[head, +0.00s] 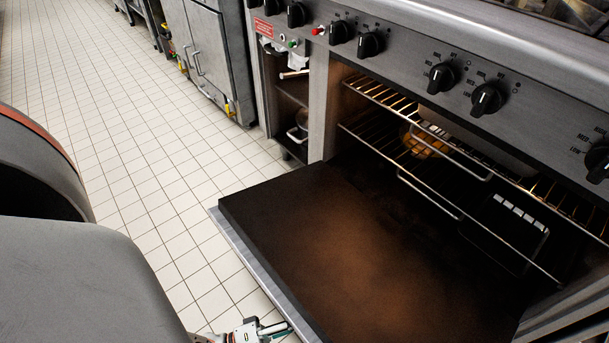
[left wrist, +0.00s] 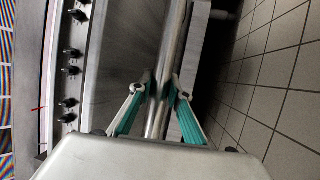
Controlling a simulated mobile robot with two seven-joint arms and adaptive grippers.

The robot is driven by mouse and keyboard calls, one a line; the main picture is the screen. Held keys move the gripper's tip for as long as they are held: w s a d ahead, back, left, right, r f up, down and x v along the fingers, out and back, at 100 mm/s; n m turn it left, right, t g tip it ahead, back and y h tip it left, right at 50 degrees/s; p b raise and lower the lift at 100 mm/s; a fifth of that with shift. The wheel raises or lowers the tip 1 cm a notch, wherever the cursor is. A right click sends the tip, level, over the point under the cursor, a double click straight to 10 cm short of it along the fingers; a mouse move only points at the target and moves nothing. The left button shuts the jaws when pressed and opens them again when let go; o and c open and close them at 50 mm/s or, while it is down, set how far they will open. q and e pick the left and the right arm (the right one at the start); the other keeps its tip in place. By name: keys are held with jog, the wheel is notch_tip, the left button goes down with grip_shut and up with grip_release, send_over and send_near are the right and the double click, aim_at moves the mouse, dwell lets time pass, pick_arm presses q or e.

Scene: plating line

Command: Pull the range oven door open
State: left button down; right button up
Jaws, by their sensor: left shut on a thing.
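The range oven door (head: 320,235) is swung down and lies about flat, with its dark, brown-stained inner face up. The oven cavity behind it is open to view. My left gripper (head: 252,331) is at the door's outer edge, at the bottom of the head view, and only partly shows there. In the left wrist view its teal-padded fingers (left wrist: 158,92) are on either side of the steel door handle bar (left wrist: 172,50) and shut on it. The handle is hidden in the head view. My right gripper is in neither view.
Wire racks (head: 400,115) sit inside the oven, with a yellowish item (head: 425,142) on one. A control panel with black knobs (head: 441,77) runs above. A steel cabinet (head: 215,60) stands at the back. The tiled floor (head: 110,120) to the left is clear.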

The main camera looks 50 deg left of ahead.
aim_at(299, 310)
pick_arm(q)
jog(key=shift+w+a+f, duration=0.15)
jog(key=shift+w+a, duration=0.05)
jog(key=shift+w, duration=0.3)
jog(key=c, duration=1.9)
grip_release()
jog(key=shift+s+f, duration=0.15)
jog(key=shift+s+d, duration=0.15)
jog(key=shift+r, duration=5)
